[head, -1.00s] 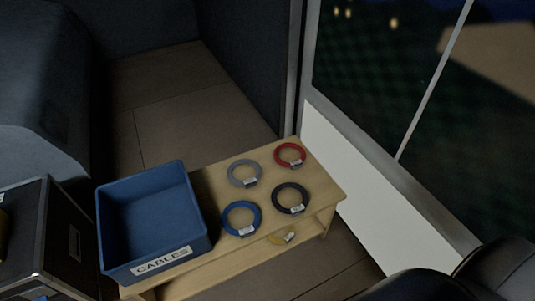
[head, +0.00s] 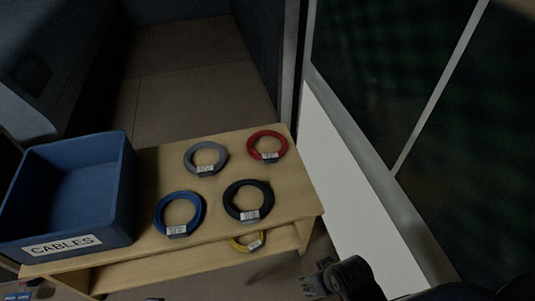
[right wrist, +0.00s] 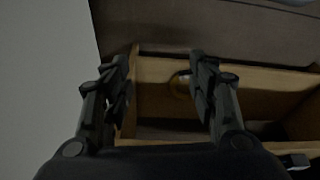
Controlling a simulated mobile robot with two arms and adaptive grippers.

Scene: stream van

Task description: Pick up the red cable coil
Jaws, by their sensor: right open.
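The red cable coil (head: 252,147) lies flat at the back right corner of the wooden table (head: 225,226) in the head view, its white tag toward me. My right gripper (head: 318,280) is at the bottom of the head view, in front of the table's right end and apart from the coil. In the right wrist view my right gripper (right wrist: 158,70) is open, with nothing held between its fingers. The red coil does not show in that view. My left gripper cannot be made out in these views.
A grey coil (head: 190,158), a blue coil (head: 159,216) and a black coil (head: 230,200) lie near the red one. A yellow coil (head: 238,245) is on the lower shelf. A blue CABLES bin (head: 122,205) stands at left. A white wall panel (head: 335,180) borders the right.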

